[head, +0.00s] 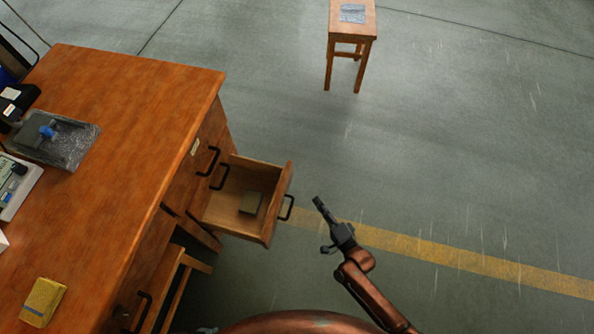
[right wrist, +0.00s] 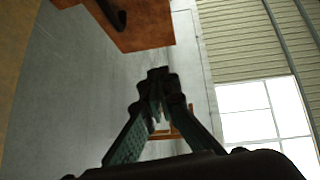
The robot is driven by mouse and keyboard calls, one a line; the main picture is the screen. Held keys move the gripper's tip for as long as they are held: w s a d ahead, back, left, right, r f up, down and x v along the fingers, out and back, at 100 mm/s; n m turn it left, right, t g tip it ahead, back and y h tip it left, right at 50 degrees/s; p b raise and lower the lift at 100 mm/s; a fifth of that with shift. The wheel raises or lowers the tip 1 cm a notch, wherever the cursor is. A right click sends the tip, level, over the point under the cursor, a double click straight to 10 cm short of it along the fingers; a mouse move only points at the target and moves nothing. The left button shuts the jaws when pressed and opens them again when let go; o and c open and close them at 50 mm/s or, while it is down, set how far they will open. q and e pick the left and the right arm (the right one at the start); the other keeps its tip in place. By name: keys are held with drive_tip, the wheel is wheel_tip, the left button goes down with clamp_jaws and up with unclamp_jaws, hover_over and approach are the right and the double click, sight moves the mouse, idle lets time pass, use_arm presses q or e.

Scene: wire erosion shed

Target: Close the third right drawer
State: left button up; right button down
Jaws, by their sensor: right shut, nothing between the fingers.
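The third right drawer (head: 236,214) stands pulled out from the wooden desk (head: 140,110) in the head view, its front panel facing right with a dark handle (head: 287,208). In the right wrist view the shut fingers (right wrist: 157,75) point away, and a wooden panel with a dark handle (right wrist: 115,15) shows at the top. My left gripper is not in view.
Other drawers with dark handles (head: 209,160) sit beside the open one. A wooden stool (head: 352,22) stands at the back. A yellow box (head: 42,302) and a grey tray (head: 70,150) lie on the desk. Floor to the right is clear.

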use_arm(q)
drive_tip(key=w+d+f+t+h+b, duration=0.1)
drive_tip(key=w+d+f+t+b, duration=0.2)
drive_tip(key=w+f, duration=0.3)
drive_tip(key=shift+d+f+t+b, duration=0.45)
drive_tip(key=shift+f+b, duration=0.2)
drive_tip(key=shift+b, duration=0.25)
use_arm(e)
drive_tip(key=w+a+r, duration=0.1)
drive_tip(key=w+a, duration=0.2)
drive_tip(key=w, duration=0.3)
drive_tip(key=w+a+m+t, duration=0.1)
drive_tip(key=w+a, duration=0.3)
drive_tip(key=w, duration=0.3)
drive_tip(key=shift+a+r, duration=0.2)
drive_tip(key=shift+r, duration=0.2)
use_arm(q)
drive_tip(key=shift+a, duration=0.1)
use_arm(e)
drive_tip(key=shift+a, duration=0.1)
